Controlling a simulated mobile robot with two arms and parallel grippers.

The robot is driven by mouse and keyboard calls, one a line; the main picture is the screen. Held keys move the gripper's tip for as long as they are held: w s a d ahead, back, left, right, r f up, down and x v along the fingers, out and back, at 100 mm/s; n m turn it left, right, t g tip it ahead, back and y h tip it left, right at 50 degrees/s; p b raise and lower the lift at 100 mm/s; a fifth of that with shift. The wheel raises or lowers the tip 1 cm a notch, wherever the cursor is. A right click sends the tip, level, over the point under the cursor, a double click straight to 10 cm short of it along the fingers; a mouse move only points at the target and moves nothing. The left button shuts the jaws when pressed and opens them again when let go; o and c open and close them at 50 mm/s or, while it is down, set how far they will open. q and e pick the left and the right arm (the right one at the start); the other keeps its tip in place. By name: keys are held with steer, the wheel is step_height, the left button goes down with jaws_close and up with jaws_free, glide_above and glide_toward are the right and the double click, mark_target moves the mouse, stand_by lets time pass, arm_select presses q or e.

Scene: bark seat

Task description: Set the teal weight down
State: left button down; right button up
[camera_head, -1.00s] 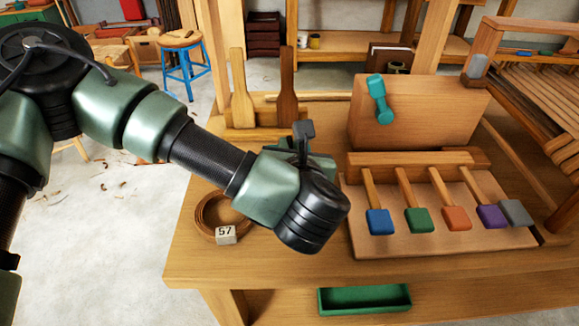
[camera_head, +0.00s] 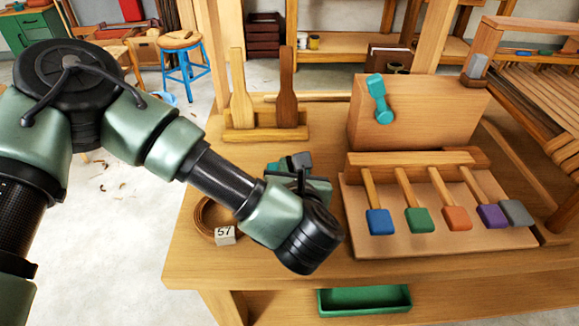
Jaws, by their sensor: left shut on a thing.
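My left gripper (camera_head: 299,168) is low over the bench, left of the paddle board, with its wrist in front of it. It is shut on a small teal piece that looks like the teal weight (camera_head: 274,169), of which only a bit shows behind the fingers. The wrist hides most of the grip and the underside, so I cannot tell whether the weight touches the bench (camera_head: 190,262). My right gripper is not in view.
A coiled strap (camera_head: 203,216) with a tag marked 57 (camera_head: 225,235) lies left of the wrist. A paddle board (camera_head: 440,245) with several coloured paddles is on the right. Behind stand a wooden block (camera_head: 430,115) with a teal lever (camera_head: 379,98) and a rack (camera_head: 262,133) with two upright paddles.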

arm_select(q)
steer(key=c, duration=1.4)
jaws_free()
steer(key=shift+c, duration=0.2)
steer(key=shift+r, duration=0.1)
